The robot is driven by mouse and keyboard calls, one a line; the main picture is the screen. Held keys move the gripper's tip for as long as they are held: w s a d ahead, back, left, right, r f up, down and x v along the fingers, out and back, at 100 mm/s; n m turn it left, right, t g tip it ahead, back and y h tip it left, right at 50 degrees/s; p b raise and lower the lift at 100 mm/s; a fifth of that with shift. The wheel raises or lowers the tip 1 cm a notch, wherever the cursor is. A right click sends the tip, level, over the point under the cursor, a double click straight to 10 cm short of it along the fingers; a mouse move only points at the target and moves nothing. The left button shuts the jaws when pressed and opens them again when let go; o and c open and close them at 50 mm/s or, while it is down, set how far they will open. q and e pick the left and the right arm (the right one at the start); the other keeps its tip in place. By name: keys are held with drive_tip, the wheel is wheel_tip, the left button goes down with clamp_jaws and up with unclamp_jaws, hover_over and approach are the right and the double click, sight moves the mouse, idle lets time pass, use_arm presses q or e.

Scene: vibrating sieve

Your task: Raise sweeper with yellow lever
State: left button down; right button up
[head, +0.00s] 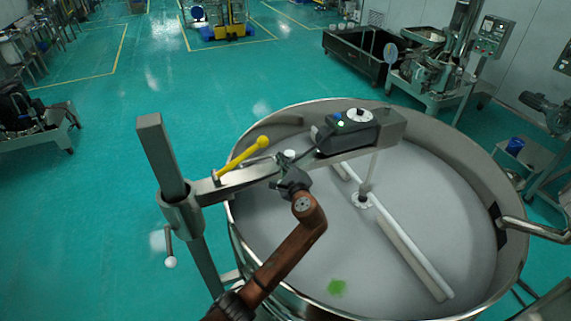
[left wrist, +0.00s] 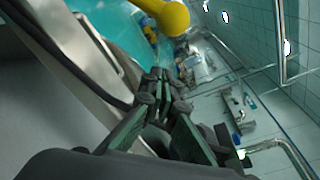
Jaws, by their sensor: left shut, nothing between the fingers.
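The yellow lever (head: 243,156) slants up to a round knob on the metal cross arm (head: 238,182) of the post. Its yellow knob also shows at the top of the left wrist view (left wrist: 168,14). My left gripper (head: 288,170) is shut and empty, beside the cross arm, to the right of the lever's knob. In the left wrist view its fingertips (left wrist: 163,82) are together below the knob, apart from it. The sweeper (head: 400,240), a long pale bar, hangs from the cross arm's motor into the round sieve. Whether it touches the powder I cannot tell. My right gripper is not in view.
The steel sieve rim (head: 515,250) surrounds pale powder with a green patch (head: 337,287). A black control box (head: 345,132) sits on the cross arm. The upright post (head: 163,160) has a small white-knobbed handle (head: 170,262). Open green floor lies left of it.

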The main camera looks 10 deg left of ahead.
use_arm(q)
drive_tip(key=a+r+p, duration=0.1)
drive_tip(key=a, duration=0.1)
drive_tip(key=w+a+r+p, duration=0.1)
drive_tip(key=a, duration=0.1)
drive_tip(key=shift+w+r, duration=0.15)
drive_tip(key=shift+r, duration=0.05)
drive_tip(key=shift+a, duration=0.1)
